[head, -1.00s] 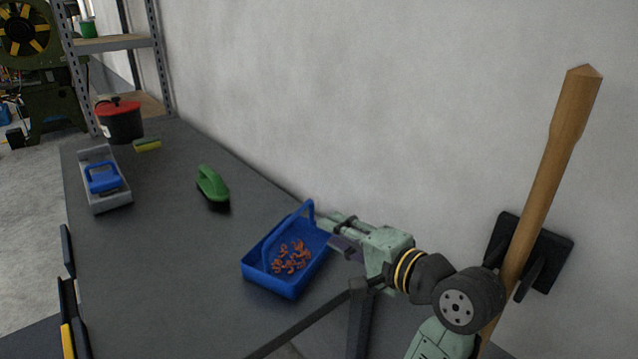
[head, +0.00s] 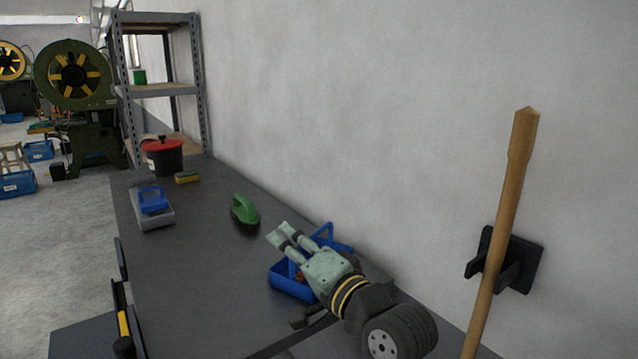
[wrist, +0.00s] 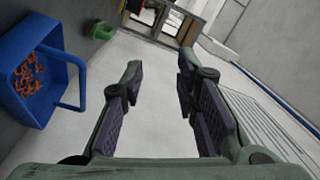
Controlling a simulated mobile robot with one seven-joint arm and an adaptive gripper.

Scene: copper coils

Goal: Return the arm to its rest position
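My gripper (head: 283,236) is raised above the dark workbench (head: 190,290), in front of the blue basket in the head view. Its two fingers are apart with nothing between them, as the wrist view (wrist: 160,95) shows. The blue basket (head: 290,287) stands on the bench, partly hidden behind my gripper. In the wrist view the basket (wrist: 50,110) is at the left, with several small copper coils (wrist: 28,76) in it.
A wooden handle (head: 503,220) hangs at the wall bracket (head: 520,262). The bench's left middle is clear.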

